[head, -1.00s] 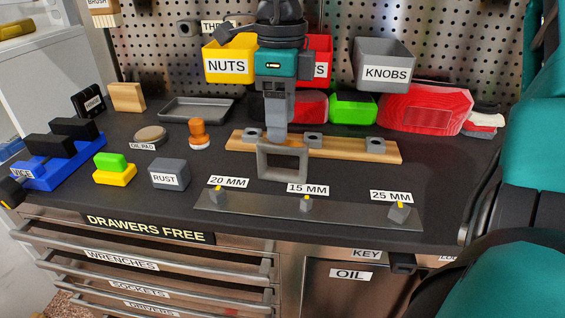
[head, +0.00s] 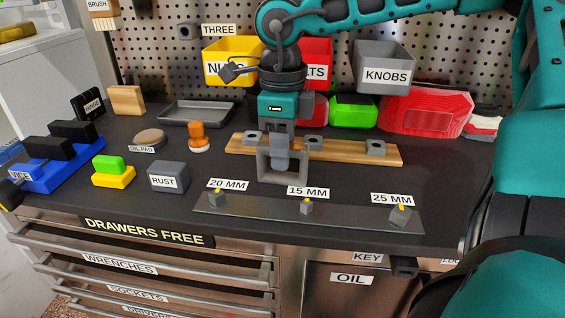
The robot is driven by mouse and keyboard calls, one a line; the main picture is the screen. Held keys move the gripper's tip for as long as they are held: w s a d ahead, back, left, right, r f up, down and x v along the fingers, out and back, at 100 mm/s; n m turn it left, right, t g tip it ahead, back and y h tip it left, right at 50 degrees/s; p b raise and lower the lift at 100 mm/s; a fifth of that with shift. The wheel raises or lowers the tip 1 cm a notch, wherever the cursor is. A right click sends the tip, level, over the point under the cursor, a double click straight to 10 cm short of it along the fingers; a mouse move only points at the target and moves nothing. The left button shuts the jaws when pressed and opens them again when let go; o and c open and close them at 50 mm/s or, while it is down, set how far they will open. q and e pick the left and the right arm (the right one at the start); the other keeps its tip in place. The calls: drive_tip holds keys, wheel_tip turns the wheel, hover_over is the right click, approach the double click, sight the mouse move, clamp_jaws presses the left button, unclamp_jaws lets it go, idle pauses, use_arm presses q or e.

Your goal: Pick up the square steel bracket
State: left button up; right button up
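The square steel bracket (head: 284,180) is a grey open square frame standing upright on the dark bench top, in front of the wooden strip. My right gripper (head: 281,158) points straight down over it from above. One finger shows in front of the bracket's top bar, reaching into its opening. The other finger is hidden, so I cannot see whether the fingers grip the bar. The bracket's base appears to rest on the bench. My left gripper is not in view.
Behind the bracket lies a wooden strip (head: 340,149) with several grey blocks. In front is a steel plate (head: 260,207) with pegged blocks and size labels. An orange knobbed piece (head: 198,138) and a RUST box (head: 168,178) stand to the left. Bins line the back.

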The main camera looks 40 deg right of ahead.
clamp_jaws()
drive_tip(key=shift+r, duration=0.1)
